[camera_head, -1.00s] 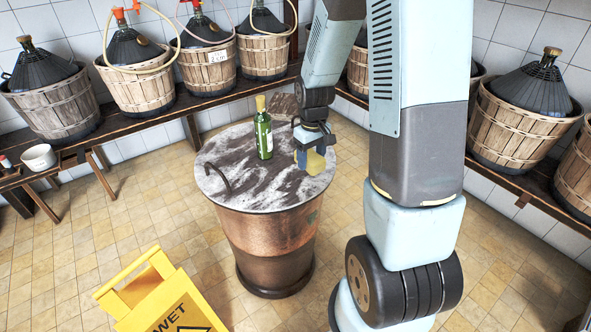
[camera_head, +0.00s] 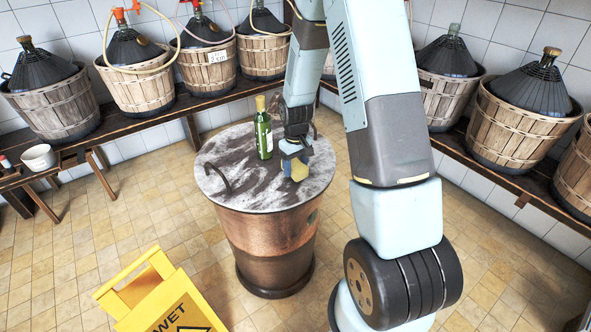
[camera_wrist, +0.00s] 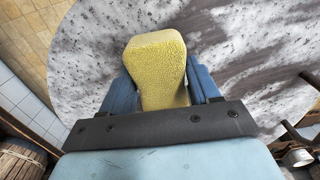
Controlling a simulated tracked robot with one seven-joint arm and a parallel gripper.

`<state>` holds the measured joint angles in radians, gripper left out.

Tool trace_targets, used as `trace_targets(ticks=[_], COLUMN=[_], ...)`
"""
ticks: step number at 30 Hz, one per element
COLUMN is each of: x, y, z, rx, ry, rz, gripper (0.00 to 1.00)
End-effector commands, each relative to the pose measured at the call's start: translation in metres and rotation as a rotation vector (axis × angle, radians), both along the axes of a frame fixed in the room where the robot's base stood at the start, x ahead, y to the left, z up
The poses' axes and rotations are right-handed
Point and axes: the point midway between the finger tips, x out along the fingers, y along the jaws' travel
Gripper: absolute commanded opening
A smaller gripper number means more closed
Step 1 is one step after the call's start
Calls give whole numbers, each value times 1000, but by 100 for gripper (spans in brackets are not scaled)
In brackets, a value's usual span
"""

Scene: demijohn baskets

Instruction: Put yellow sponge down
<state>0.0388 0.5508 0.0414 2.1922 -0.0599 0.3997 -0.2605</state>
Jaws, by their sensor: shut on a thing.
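The yellow sponge (camera_head: 298,171) is between the fingers of my gripper (camera_head: 292,162), at the right part of the round barrel top (camera_head: 245,192). In the wrist view the sponge (camera_wrist: 156,62) shows clearly between the two blue fingers of my gripper (camera_wrist: 162,88), which are shut on it. The mottled barrel top (camera_wrist: 255,50) lies beneath it. The sponge is at or just above this surface; I cannot tell whether it touches.
A green bottle (camera_head: 263,136) stands upright on the barrel top, left of my gripper. A curved dark handle (camera_head: 217,178) is at the top's left side. A yellow wet-floor sign (camera_head: 163,295) stands in front. Demijohn baskets (camera_head: 525,125) line the benches. The barrel top's front is clear.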

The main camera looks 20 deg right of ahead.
Motion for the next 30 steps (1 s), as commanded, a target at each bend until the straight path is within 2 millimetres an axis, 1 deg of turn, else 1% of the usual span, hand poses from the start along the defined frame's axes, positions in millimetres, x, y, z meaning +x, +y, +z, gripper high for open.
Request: trace_targets(ticks=[1,4,14,15,23,30], x=[-1,0,0,0,0,0], y=[0,0,0,1,1,1], z=[-8,-16,-18,-19,-18,-17], rx=[0,0,0,0,0,0], ry=[3,0,0,0,0,-1], rz=[0,0,1,1,1,1], gripper=[28,28,28,62,87,87])
